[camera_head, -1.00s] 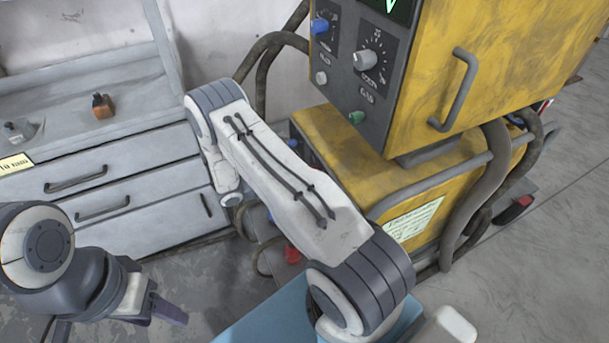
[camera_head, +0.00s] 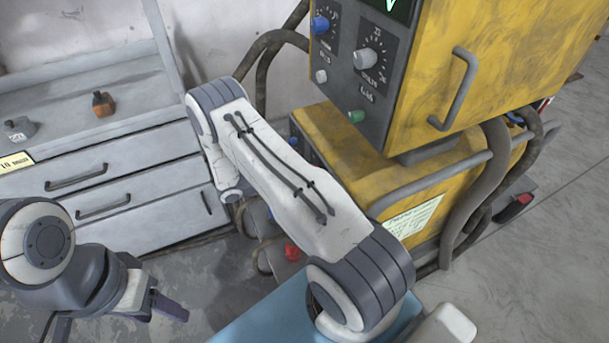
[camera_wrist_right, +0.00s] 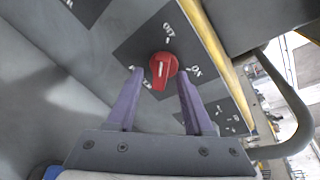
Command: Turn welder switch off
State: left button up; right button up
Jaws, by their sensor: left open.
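The welder switch is a red round knob (camera_wrist_right: 163,68) on a dark grey plate (camera_wrist_right: 135,52) in the right wrist view. A white line on the knob runs roughly up and down in the picture. An OFF label sits above the knob and an ON label to its right. My right gripper (camera_wrist_right: 159,78) is open, its two purple fingers on either side of the knob with gaps. I cannot tell how far the tips are from the panel. In the head view my right gripper is hidden. My left gripper (camera_head: 168,306) is open and empty at the lower left.
The yellow welder (camera_head: 500,60) stands at the right, with a blue knob (camera_head: 320,24), a grey dial (camera_head: 365,58), a handle (camera_head: 458,90) and thick cables. A grey drawer cabinet (camera_head: 130,170) with small bottles stands left.

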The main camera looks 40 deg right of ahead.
jog(key=v, duration=1)
jog(key=shift+a+r, duration=0.1)
jog(key=shift+a, duration=0.15)
